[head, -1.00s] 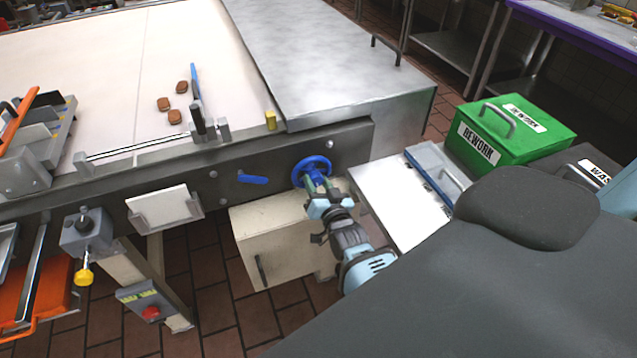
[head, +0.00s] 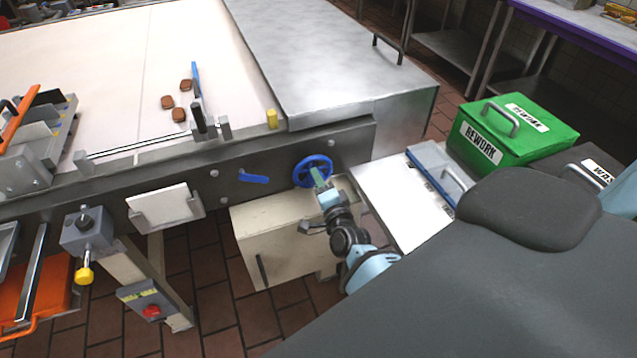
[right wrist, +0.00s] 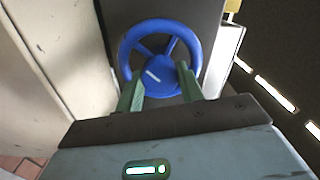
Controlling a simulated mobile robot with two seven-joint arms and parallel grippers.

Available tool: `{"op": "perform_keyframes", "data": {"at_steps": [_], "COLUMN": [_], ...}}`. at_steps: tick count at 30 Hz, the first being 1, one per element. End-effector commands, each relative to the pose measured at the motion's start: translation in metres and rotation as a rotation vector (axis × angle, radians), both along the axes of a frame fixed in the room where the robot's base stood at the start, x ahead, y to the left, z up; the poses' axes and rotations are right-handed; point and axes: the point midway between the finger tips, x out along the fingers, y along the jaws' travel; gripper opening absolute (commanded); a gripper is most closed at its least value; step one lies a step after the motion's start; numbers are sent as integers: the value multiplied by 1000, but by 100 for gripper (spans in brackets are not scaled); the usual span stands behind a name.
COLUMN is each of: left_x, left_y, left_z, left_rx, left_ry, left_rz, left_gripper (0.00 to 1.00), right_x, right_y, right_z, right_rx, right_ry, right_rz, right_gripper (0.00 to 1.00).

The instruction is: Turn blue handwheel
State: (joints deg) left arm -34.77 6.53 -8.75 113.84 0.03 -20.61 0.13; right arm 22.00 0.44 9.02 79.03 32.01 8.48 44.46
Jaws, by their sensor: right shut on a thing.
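The blue handwheel (head: 313,171) is mounted on the dark side panel of the conveyor, right of the middle in the head view. In the right wrist view the handwheel (right wrist: 160,56) shows nearly face-on, with spokes, a hub and a white mark on it. The exact contact at the fingertips is partly hidden. My left gripper is not in view.
A blue lever (head: 253,179) sits left of the wheel on the panel. A cream cabinet (head: 275,235) stands below. A green rework box (head: 515,135) and a blue-edged tray (head: 437,172) are at right. Several brown biscuits lie on the conveyor belt (head: 130,65).

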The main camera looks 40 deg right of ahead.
Motion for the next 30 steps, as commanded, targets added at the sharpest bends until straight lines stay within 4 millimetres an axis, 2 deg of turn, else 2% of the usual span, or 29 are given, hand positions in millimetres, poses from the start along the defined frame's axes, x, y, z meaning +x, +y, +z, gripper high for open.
{"op": "perform_keyframes", "data": {"at_steps": [12, 30], "left_x": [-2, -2], "left_y": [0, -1], "left_z": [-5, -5], "left_rx": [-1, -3], "left_ry": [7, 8], "left_rz": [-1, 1], "left_gripper": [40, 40], "right_x": [1, 1], "right_y": [0, 1], "right_z": [0, 1], "right_rx": [239, 297], "right_ry": [-59, -73], "right_rz": [1, 1], "right_gripper": [15, 15]}}
